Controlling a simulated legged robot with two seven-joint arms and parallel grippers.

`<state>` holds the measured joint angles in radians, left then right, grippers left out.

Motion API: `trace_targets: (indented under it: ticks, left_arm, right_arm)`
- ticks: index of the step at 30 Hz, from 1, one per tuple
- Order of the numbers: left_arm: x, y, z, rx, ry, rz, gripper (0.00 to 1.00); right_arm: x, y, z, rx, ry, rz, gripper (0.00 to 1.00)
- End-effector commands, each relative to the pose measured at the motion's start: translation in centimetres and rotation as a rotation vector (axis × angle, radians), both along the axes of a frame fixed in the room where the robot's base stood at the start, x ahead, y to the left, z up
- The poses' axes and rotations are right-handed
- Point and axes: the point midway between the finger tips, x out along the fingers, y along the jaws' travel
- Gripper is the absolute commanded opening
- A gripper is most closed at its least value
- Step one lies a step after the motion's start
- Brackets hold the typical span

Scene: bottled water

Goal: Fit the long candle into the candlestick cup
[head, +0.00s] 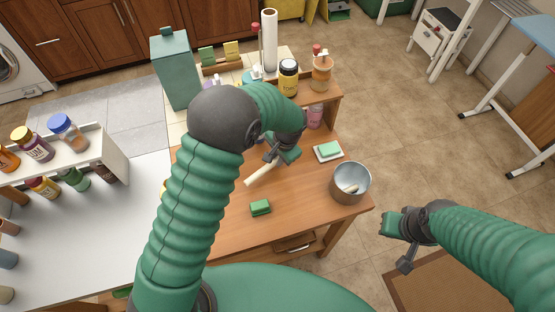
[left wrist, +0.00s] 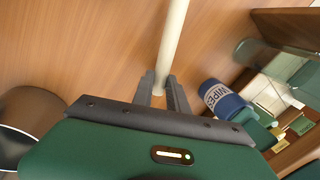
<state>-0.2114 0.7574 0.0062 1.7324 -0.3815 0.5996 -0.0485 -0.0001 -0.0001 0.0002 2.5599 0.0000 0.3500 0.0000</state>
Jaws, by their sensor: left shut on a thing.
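The long cream candle (head: 261,173) slants low over the wooden table in the head view. In the left wrist view the candle (left wrist: 173,40) runs from the top edge down between the fingers. My left gripper (head: 272,156) is shut on it near one end; its fingers also show in the left wrist view (left wrist: 163,92). I cannot make out a candlestick cup in either view; my left arm hides part of the table. My right gripper (head: 396,240) is off the table's right side, away from the candle, and its jaw opening is unclear.
A metal pot (head: 347,190) with something pale inside stands at the table's right corner. A green sponge (head: 260,208) lies near the front; another sponge sits on a white dish (head: 325,158). Jars and a paper roll (head: 270,42) stand behind. A blue wipes canister (left wrist: 222,99) is close right.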

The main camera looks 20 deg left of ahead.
Motion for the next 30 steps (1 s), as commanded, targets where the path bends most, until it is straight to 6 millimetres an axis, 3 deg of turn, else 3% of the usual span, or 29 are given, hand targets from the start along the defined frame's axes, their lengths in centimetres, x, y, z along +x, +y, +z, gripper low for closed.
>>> trace_targets:
  ticks: [2, 7, 17, 18, 23, 30]
  left_arm:
    - [1.0, 0.4, -0.3, 0.0, 0.002, 0.001, 0.0]
    - [0.7, 0.3, -3.3, 0.002, 0.003, -0.001, 0.0]
    - [0.7, 0.3, -3.9, 0.0, 0.0, 0.0, 0.0]
    - [0.8, 0.3, -3.9, 0.0, 0.0, 0.0, 0.2]
    - [0.8, 0.2, -3.9, 0.001, 0.001, 0.0, 0.4]
    - [0.6, 0.1, -4.0, -0.001, 0.003, -0.001, 0.4]
  right_arm:
    - [0.0, 0.0, 0.3, 0.0, 0.0, 0.0, 0.0]
    - [0.0, 0.0, 0.5, 0.0, 0.0, 0.0, 0.0]
    - [0.0, 0.0, 0.2, 0.0, 0.0, 0.0, 0.0]
    - [0.0, 0.0, 0.2, 0.0, 0.0, 0.0, 0.0]
    - [0.0, 0.0, 0.3, 0.0, 0.0, 0.0, 0.0]
    - [0.0, 0.0, 0.3, 0.0, 0.0, 0.0, 0.0]
